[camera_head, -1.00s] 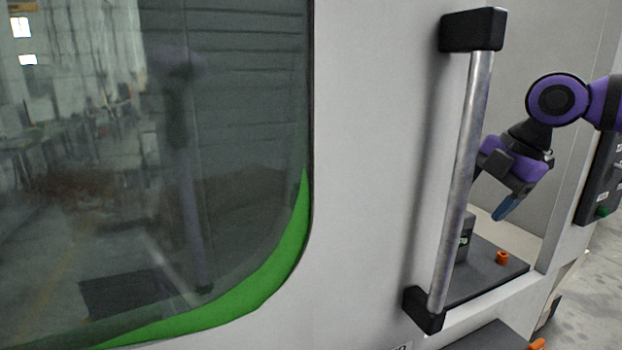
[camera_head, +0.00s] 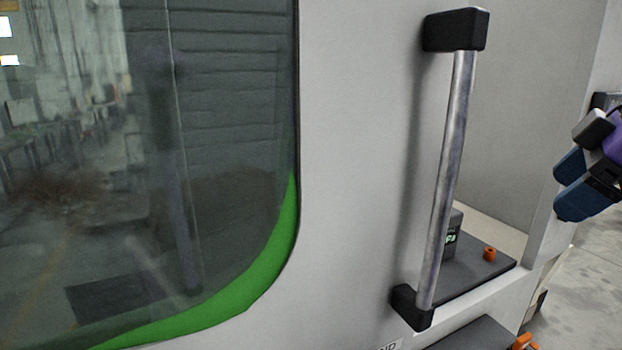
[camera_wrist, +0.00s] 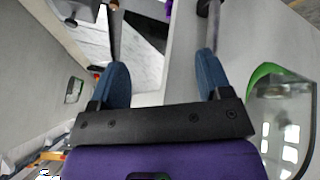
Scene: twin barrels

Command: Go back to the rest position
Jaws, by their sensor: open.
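My gripper (camera_head: 572,187) is at the right edge of the head view, to the right of the machine's opening, with its blue fingers pointing left and partly cut off by the frame. In the wrist view my gripper (camera_wrist: 163,85) shows its two blue fingers well apart, with nothing between them. The door handle (camera_head: 447,165), a grey bar on black mounts, stands upright on the door to the left of my gripper and apart from it.
The machine door (camera_head: 350,150) has a dark window with a green edge (camera_head: 262,265). Inside the opening, an orange knob (camera_head: 490,254) sits on a dark plate (camera_head: 468,275).

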